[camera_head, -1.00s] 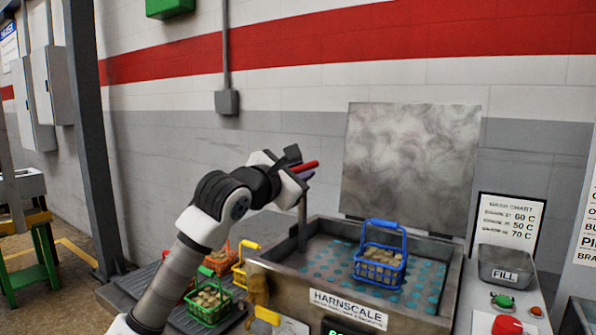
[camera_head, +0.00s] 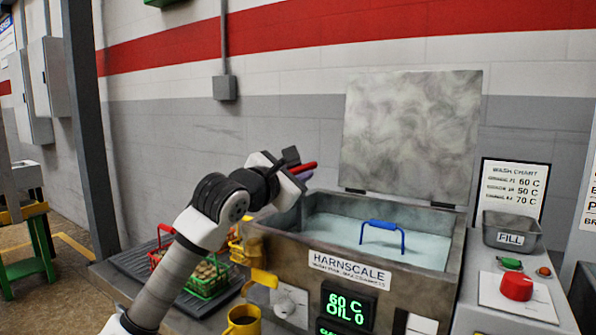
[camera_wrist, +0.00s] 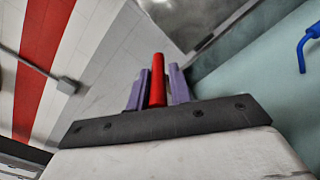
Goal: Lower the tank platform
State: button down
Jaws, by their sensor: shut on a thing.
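The tank (camera_head: 345,262) is the steel HARNSCALE washer, filled with pale liquid (camera_head: 335,236). Its platform is hidden under the liquid. Only the blue handle (camera_head: 383,224) of a basket shows above the surface; it also shows in the wrist view (camera_wrist: 303,48). My gripper (camera_head: 304,174) is at the tank's back left corner, near rim height. In the wrist view its purple fingers (camera_wrist: 158,90) are shut on a red handle (camera_wrist: 157,68), which sticks out past them. The red handle also shows in the head view (camera_head: 303,167).
The open lid (camera_head: 410,135) stands behind the tank. A FILL tray (camera_head: 511,232) and a red knob (camera_head: 516,286) are at the right. Baskets, one of them green (camera_head: 207,278), sit on a drain board at the left. A yellow mug (camera_head: 243,319) stands in front.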

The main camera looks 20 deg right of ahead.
jog(key=shift+w+a, duration=0.2)
jog(key=shift+a, duration=0.05)
jog(key=c, duration=1.4)
grip_release()
jog(key=shift+a, duration=0.1)
jog(key=shift+o, duration=0.2)
jog(key=shift+s, duration=0.1)
jog(key=b+v, duration=0.2)
jog(key=v, duration=1.1)
jog(key=shift+s+a, duration=0.2)
jog(key=shift+s, duration=0.05)
